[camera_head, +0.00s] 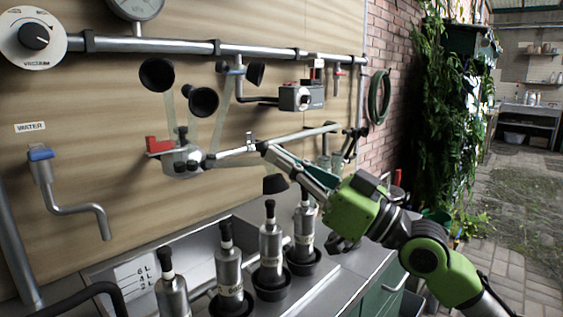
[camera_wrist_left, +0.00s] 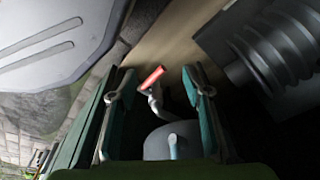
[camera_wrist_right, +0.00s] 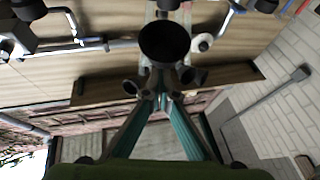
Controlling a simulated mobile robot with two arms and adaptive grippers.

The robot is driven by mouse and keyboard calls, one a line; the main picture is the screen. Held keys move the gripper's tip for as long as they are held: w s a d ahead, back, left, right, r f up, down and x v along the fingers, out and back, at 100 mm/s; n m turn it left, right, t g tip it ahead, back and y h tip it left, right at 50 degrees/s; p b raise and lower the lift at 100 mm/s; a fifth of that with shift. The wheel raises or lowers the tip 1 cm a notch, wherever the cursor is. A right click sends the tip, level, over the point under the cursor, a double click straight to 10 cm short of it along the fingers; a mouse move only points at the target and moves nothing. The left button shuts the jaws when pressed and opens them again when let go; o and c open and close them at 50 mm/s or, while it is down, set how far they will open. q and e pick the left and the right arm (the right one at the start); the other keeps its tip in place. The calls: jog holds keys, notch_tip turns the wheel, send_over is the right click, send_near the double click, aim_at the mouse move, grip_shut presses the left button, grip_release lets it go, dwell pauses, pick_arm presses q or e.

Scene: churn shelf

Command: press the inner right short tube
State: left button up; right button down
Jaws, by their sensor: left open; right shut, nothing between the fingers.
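In the head view a metal claw (camera_head: 183,160) stands out from the wall. Pale translucent tubes (camera_head: 192,128) rise from it to wide black cups (camera_head: 203,100). I cannot tell which one is the inner right short tube. My right gripper (camera_head: 267,150) is shut and empty, reaching in from the right to the right of the claw; contact is not clear. A black cup (camera_head: 275,184) shows below its fingers. In the right wrist view a large black cup (camera_wrist_right: 165,42) is just beyond the shut fingers (camera_wrist_right: 163,97). My left gripper (camera_wrist_left: 153,85) is open and empty, in its wrist view only.
Upright metal cylinders with black tops (camera_head: 230,270) stand in a row on the steel counter below. A pipe (camera_head: 220,48) and a small box (camera_head: 301,96) are on the wall. A red handle (camera_wrist_left: 152,76) shows beyond my left fingers. The floor at right is open.

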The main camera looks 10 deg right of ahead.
pick_arm(q)
jog(key=shift+w+r+b, duration=0.35)
jog(key=shift+w+r, duration=0.15)
jog(key=shift+r, duration=0.25)
jog(key=shift+w+r+b, duration=0.35)
jog(key=shift+w+r, duration=0.15)
jog(key=shift+r, duration=0.25)
pick_arm(e)
jog(key=shift+f, duration=0.3)
pick_arm(q)
jog(key=shift+r, duration=0.7)
jog(key=shift+f, duration=0.1)
jog(key=shift+w, duration=0.1)
pick_arm(e)
jog(key=shift+s+d+f, duration=0.2)
jog(key=shift+d, duration=0.05)
pick_arm(q)
jog(key=shift+w, duration=0.15)
pick_arm(e)
jog(key=v, duration=0.7)
jog(key=shift+s, duration=0.2)
pick_arm(q)
jog(key=shift+d, duration=0.1)
pick_arm(e)
jog(key=shift+f, duration=0.15)
pick_arm(q)
jog(key=shift+f, duration=0.1)
